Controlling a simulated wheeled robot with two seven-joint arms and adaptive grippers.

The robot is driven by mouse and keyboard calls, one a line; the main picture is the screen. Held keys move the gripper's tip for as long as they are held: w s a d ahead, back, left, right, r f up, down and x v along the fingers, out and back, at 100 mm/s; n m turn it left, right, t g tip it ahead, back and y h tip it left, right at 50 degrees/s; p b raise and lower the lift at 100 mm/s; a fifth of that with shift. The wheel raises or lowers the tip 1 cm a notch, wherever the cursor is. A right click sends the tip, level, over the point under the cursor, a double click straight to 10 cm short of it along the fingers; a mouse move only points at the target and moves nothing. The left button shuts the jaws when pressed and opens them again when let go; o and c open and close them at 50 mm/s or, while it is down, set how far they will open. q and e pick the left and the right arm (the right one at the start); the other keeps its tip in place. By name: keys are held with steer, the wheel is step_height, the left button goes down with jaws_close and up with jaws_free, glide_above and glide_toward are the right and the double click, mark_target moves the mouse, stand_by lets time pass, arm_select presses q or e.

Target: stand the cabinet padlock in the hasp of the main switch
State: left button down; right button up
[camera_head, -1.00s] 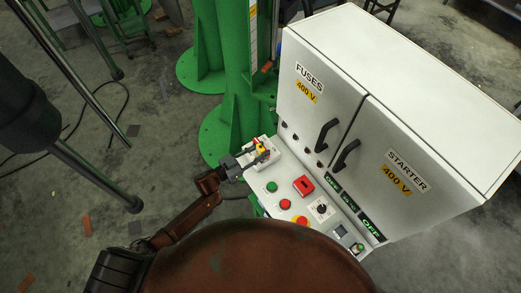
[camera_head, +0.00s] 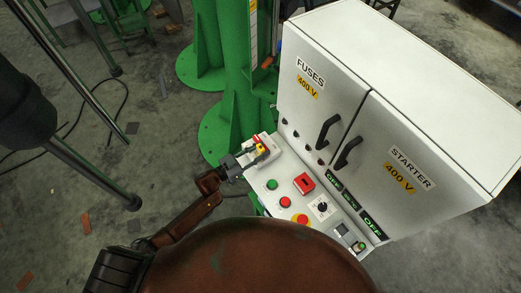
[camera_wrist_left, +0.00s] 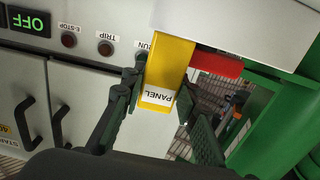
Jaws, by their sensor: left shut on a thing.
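The padlock is a yellow block with a white PANEL label (camera_wrist_left: 163,70), between my left gripper's fingers. It also shows in the head view as a small yellow patch (camera_head: 260,149). My left gripper (camera_head: 256,158) is shut on it at the far left corner of the control panel; its fingers show in the left wrist view (camera_wrist_left: 163,85). The main switch shows a red part (camera_wrist_left: 215,62) right beside the padlock, under a pale housing. The hasp and the padlock's shackle cannot be made out, so I cannot tell whether they engage. My right gripper is not in view.
The sloping panel (camera_head: 265,198) carries several buttons, a red box (camera_head: 304,183) and a black knob (camera_head: 322,206). The white cabinet (camera_head: 390,75) with two door handles rises behind. A green column (camera_head: 235,100) stands close to the left.

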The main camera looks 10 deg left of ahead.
arm_select(q)
steer(key=shift+f, duration=0.2)
steer(key=c, duration=1.4)
jaws_free()
steer(key=shift+c, duration=0.2)
steer(key=v, duration=1.2)
